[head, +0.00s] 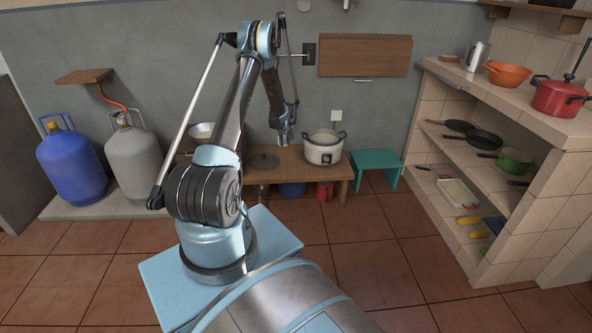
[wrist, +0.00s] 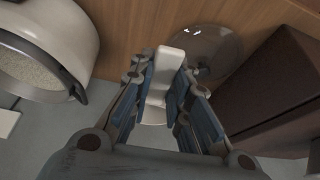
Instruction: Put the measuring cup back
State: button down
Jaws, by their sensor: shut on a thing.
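My gripper (head: 284,139) is above the low wooden table (head: 295,163), left of the rice cooker. In the wrist view, my gripper (wrist: 162,90) is shut on a white piece, which looks like the measuring cup (wrist: 170,62). Part of it is hidden between the fingers, and I cannot make it out in the head view. The white rice cooker (head: 322,153) stands open on the table. In the wrist view the cooker (wrist: 62,22) shows rice-like grains inside, left of my gripper.
A round glass lid (head: 263,161) lies on the table left of the cooker. A dark box (wrist: 275,85) stands at the right in the wrist view. A green stool (head: 376,160) stands right of the table. A tiled shelf (head: 450,95) holds pots and pans at the right.

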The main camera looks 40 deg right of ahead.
jog(key=s+d+f, duration=0.4)
jog(key=s+f, duration=0.1)
jog(key=s, duration=0.1)
jog(key=shift+s+d+f, duration=0.1)
jog(key=shift+f, duration=4.75)
jog(key=shift+f, duration=0.1)
jog(key=c, duration=1.5)
grip_release()
